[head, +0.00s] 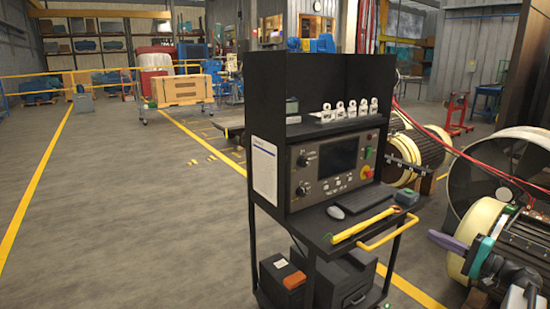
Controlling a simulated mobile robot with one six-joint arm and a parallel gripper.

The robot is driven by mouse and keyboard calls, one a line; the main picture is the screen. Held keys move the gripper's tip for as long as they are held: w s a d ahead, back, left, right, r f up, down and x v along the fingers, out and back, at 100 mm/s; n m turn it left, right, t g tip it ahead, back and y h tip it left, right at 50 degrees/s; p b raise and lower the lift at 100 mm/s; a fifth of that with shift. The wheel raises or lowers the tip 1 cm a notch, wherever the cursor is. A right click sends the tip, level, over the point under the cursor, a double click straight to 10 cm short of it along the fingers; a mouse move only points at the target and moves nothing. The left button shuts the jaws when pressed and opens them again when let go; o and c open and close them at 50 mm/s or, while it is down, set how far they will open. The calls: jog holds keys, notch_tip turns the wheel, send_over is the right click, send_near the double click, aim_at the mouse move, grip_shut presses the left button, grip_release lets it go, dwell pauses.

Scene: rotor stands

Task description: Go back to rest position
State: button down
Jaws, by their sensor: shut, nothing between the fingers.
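My gripper (437,238) shows at the lower right edge of the head view. Its purple-grey fingers are shut and empty, pointing left. Behind them are a teal ring and grey metal parts that run to the lower right corner. The fingers are right of the black control cart (318,165) and apart from it, in front of a cream-coloured disc (484,222). Most of my arm is outside the view.
A large rotor (422,147) and a round metal housing (500,165) stand at the right. Open floor (130,220) lies left of the cart.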

jog(key=w+a+f+n+g+y, duration=0.1)
jog(key=w+a+f+g, duration=0.1)
jog(key=a+f, duration=0.75)
jog(key=w+a+f+g+y, duration=0.25)
jog(key=a+f, duration=0.35)
jog(key=a, duration=0.7)
jog(key=s+a+f+n+g+h, duration=0.1)
jog(key=s+a+f+g, duration=0.3)
jog(key=a+f, duration=0.6)
jog(key=s+a+f+n+g+h, duration=0.1)
jog(key=s+a+f+g, duration=0.2)
jog(key=s+a+f, duration=0.5)
jog(key=s+a+f+n+g+h, duration=0.2)
jog(key=s+a+f+g, duration=0.15)
jog(key=s+f, duration=0.6)
jog(key=s+a+f+n+g+h, duration=0.25)
jog(key=s+a+f, duration=0.25)
jog(key=s+f, duration=0.45)
jog(key=s+d+f+n+g+h, duration=0.1)
jog(key=s+d+f+g+h, duration=0.2)
jog(key=s, duration=0.7)
jog(key=s+d+n+h, duration=0.2)
jog(key=s+d+h, duration=0.1)
jog(key=d, duration=0.6)
jog(key=shift+s+f+h, duration=0.15)
jog(key=shift+f+h, duration=0.25)
jog(key=shift+h, duration=0.5)
jog(key=shift+n, duration=0.25)
